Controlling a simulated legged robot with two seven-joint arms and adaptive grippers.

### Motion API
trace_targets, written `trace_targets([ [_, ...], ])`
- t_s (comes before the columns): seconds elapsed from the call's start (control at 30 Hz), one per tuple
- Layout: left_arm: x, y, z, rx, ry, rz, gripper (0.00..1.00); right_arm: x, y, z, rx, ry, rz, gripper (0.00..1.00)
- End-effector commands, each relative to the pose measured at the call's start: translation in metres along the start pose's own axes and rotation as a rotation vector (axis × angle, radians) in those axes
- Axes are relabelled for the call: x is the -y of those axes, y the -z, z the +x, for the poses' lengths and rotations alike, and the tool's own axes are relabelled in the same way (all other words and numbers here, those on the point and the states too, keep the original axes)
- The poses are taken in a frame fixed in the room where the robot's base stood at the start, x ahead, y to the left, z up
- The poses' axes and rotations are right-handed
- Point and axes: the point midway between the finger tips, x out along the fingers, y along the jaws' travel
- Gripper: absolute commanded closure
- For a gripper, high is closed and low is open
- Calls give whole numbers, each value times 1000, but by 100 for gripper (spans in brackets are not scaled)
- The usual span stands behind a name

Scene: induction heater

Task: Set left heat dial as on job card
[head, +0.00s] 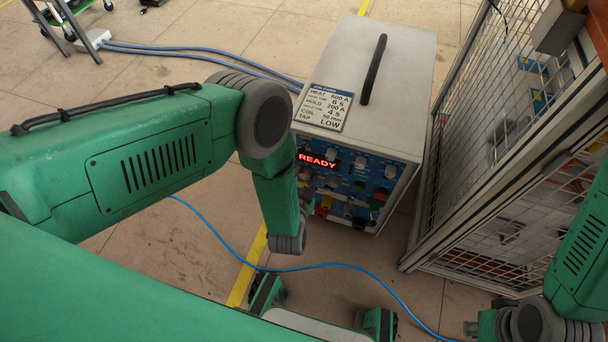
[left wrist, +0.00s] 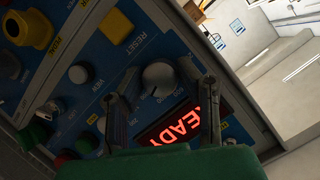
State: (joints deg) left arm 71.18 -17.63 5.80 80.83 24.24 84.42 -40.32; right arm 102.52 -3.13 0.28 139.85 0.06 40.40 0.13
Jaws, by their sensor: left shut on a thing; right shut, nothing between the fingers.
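The induction heater (head: 372,130) is a white box with a blue front panel, which also shows in the left wrist view (left wrist: 90,110). The job card (head: 325,107) on its top reads HEAT 600 A, 6 s, HOLD 200 A, 4 s, COIL 50 mm, TAP LOW. A red display (head: 317,159) reads READY. My left gripper (left wrist: 162,88) is at the panel, its two fingers either side of a grey round dial (left wrist: 158,76) beside the display, shut on it. The dial's pointer and scale are unclear. My right gripper (head: 471,328) is shut and empty, low right.
Beside the dial are a small pale knob (left wrist: 79,73), a yellow button (left wrist: 115,27) and a yellow connector (left wrist: 29,29). A mesh fence (head: 510,150) stands close right of the heater. A blue cable (head: 320,266) crosses the floor. Grey hoses (head: 200,54) run behind.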

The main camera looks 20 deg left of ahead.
Motion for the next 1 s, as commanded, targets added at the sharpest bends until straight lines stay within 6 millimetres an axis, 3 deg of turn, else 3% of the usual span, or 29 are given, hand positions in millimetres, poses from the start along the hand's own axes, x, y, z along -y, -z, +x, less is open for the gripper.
trace_targets([
  [0.5, 0, 0, -1, -18, -170, -450, 98, 0, 1, -20, 0, 0, 0, 100],
  [1.0, 0, -2, 0, -37, -328, -880, 98, 0, 1, -19, 0, 0, 0, 100],
])
